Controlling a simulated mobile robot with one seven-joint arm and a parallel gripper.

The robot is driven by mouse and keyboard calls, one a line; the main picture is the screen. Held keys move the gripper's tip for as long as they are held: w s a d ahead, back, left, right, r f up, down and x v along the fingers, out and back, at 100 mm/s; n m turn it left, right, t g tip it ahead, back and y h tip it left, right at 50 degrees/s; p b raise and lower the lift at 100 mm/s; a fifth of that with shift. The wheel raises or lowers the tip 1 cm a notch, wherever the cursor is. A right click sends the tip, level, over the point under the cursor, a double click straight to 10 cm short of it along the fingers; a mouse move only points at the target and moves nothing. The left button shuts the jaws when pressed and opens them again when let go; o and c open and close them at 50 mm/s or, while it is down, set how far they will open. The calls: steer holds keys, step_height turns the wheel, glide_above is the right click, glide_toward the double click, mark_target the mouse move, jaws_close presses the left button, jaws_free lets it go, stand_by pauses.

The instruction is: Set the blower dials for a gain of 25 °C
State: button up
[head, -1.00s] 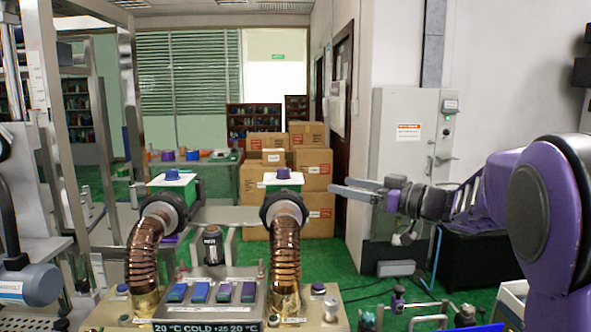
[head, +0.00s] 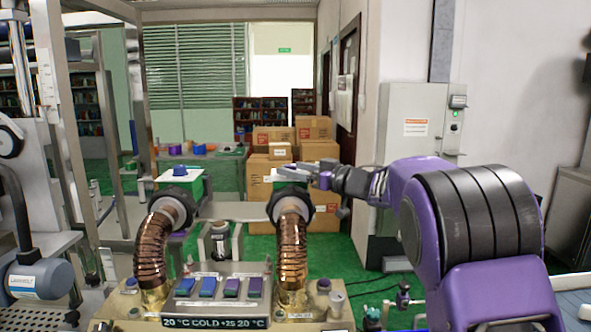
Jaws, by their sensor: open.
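Two blowers stand side by side on ribbed copper ducts. The left blower (head: 189,187) has a white top with a blue dial (head: 180,170) on it, clear of my gripper. The right blower (head: 290,186) has the same green and white body; its dial is hidden behind my fingers. My gripper (head: 292,171) is open at the top of the right blower, with its fingers pointing left. I cannot tell whether they touch the dial.
A sloped panel with several blue and purple switches (head: 231,287) sits between the copper ducts (head: 151,252). A dark canister labelled HOT (head: 221,240) stands behind it. Cardboard boxes (head: 325,165) are stacked farther back. A grey cabinet (head: 411,140) stands at the right.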

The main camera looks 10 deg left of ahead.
jaws_close()
stand_by(0.4)
steer(key=shift+a+t, duration=0.1)
steer(key=shift+t, duration=0.2)
steer(key=shift+s+r+m+t+h+b, duration=0.1)
steer(key=shift+m+t+h+b, duration=0.2)
steer(key=shift+m+t, duration=0.15)
steer(key=m+t+h+b, duration=0.2)
steer(key=m+t+b, duration=0.1)
steer(key=shift+s+a+f+h+b, duration=0.2)
steer(key=shift+h+b, duration=0.1)
steer(key=shift+h, duration=0.1)
steer(key=shift+r+m+t+h+b, duration=0.15)
steer(key=shift+m+t+h+b, duration=0.3)
steer(key=shift+t+h+b, duration=0.15)
